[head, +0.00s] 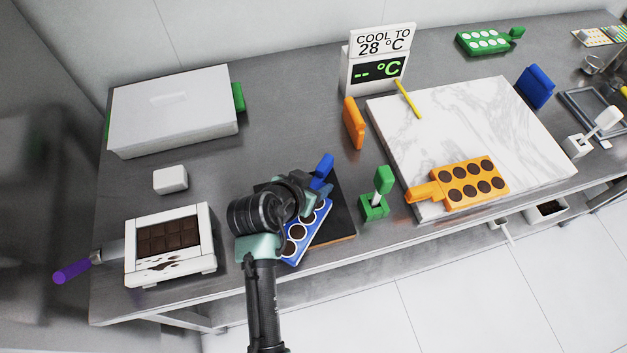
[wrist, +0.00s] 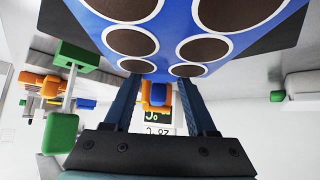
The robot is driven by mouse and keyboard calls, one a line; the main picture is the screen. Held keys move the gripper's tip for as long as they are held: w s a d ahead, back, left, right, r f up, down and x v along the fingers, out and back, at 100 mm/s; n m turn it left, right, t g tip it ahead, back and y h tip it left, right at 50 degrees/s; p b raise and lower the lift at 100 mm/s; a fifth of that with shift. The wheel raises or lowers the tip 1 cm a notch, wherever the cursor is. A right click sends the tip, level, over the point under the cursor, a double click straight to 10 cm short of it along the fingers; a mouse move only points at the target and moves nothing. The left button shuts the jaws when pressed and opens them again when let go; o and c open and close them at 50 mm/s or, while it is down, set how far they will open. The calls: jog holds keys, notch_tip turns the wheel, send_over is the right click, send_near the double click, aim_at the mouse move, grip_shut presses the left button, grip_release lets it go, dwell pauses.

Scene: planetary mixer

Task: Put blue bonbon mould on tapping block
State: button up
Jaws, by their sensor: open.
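The blue bonbon mould (head: 295,250), with several dark-filled round cavities, lies over the dark tapping block (head: 338,215). Its near end sticks out past the block's front edge. Whether it rests flat on the block is hidden by my arm. My gripper (head: 312,190) is at the mould's far end, beside its raised blue handle (head: 323,168). In the wrist view the mould (wrist: 155,68) fills the top. My gripper (wrist: 159,82) is open there, its fingers apart on either side of a blue part in front of something orange. Contact with the mould cannot be told.
A green stamp-like tool (head: 375,204) stands right of the block. Beyond it are a marble slab (head: 470,125) and an orange mould (head: 467,182). A white chocolate tray (head: 170,245) is at left. An orange upright piece (head: 353,123) stands behind the block.

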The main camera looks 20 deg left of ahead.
jog(key=shift+s+r, duration=0.1)
jog(key=shift+r, duration=0.05)
jog(key=v, duration=1.1)
jog(key=shift+s+r, duration=0.3)
jog(key=w+d+r+t+y, duration=0.1)
jog(key=w+r+t, duration=0.25)
jog(key=r, duration=0.55)
jog(key=w+d+r+t+y, duration=0.15)
jog(key=w+r, duration=0.25)
jog(key=r, duration=0.6)
jog(key=w+d+r+t+y, duration=0.1)
jog(key=w+r+t, duration=0.3)
jog(key=r, duration=0.5)
jog(key=s+d+r+t, duration=0.3)
jog(key=r, duration=0.6)
jog(key=s+d+r+n+t+h, duration=0.1)
jog(key=s+d+r+t, duration=0.2)
jog(key=r, duration=0.5)
jog(key=s+d+r+n+t, duration=0.1)
jog(key=s+d+r+t, duration=0.2)
jog(key=r, duration=0.6)
jog(key=shift+s+d+r+t+h, duration=0.35)
jog(key=shift+s+d, duration=0.1)
jog(key=shift+s, duration=0.7)
